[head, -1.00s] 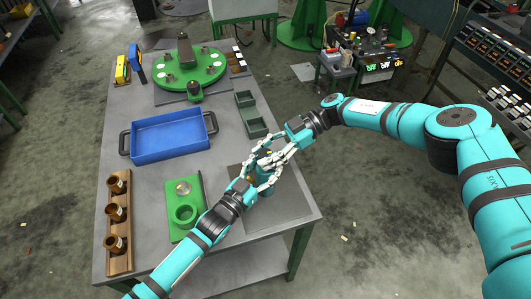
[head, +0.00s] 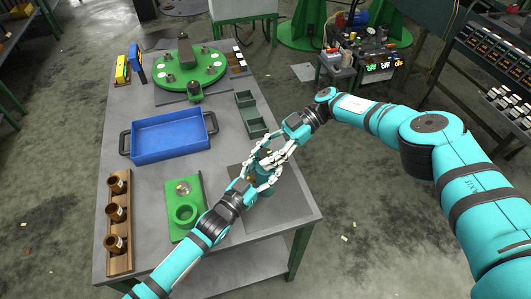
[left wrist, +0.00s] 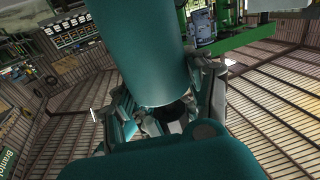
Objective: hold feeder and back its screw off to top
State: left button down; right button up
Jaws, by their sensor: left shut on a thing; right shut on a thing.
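The feeder, a teal cylinder (head: 267,192), is upright above the grey mat at the table's near right corner, largely hidden by fingers. My left gripper (head: 258,182) comes in from the lower left and is shut on the feeder's body. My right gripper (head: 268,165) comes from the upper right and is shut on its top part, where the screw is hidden. In the left wrist view a large teal cylinder (left wrist: 152,55), apparently the feeder, stands between the fingers (left wrist: 170,108). I cannot tell how high the screw sits.
A green fixture (head: 184,212) stands left of my left arm, with a wooden rack of brown cups (head: 118,222) farther left. A blue tray (head: 168,137), grey-green bins (head: 249,116) and a round green stand (head: 190,68) lie farther back. The table's right edge is close.

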aim_at(266, 153)
jog(key=shift+w+d, duration=0.1)
dwell(0.3)
jog(key=o, duration=1.2)
notch_tip(266, 153, up, 10)
